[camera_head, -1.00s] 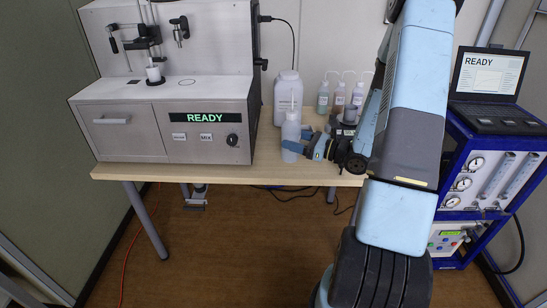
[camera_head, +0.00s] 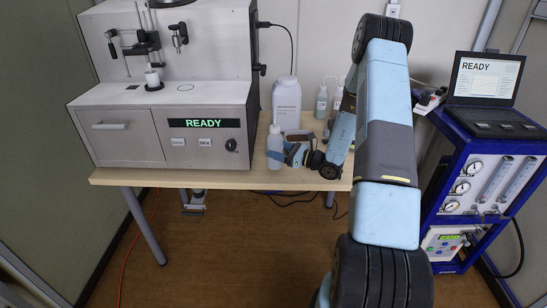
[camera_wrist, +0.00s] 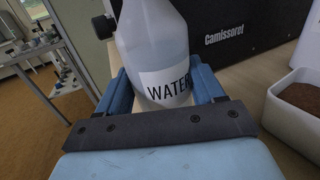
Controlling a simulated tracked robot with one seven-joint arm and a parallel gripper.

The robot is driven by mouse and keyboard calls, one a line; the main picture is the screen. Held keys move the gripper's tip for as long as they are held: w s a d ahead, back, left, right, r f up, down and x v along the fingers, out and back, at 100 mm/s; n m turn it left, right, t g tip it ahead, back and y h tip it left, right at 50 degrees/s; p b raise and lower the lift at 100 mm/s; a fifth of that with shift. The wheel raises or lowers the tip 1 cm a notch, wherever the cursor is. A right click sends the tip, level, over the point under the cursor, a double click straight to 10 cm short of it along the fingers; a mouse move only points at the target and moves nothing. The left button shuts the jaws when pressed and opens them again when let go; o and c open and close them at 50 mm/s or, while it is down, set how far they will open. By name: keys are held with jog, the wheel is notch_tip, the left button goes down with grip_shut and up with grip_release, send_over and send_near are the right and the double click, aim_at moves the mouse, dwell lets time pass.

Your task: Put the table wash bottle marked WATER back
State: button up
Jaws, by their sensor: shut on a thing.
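The wash bottle marked WATER (camera_wrist: 160,50) is translucent white with a white label reading WATER, and it fills the space between my fingers in the wrist view. In the head view the bottle (camera_head: 275,146) is upright at the table's front edge, just right of the analyser. My gripper (camera_wrist: 160,88) is shut on its lower body, with a blue finger on each side; in the head view my gripper (camera_head: 284,157) reaches it from the right. Whether its base touches the table (camera_head: 220,178) cannot be told.
The analyser (camera_head: 165,95) with its READY display stands left of the bottle. A large white jar (camera_head: 287,103) is behind it. Small bottles (camera_head: 321,101) stand at the back, partly hidden by my arm. A white tub of soil (camera_wrist: 300,110) is at right in the wrist view.

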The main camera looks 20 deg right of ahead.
notch_tip(320, 180, down, 3)
jog(key=shift+r, duration=0.2)
jog(key=o, duration=0.8)
jog(key=shift+s+d, duration=0.1)
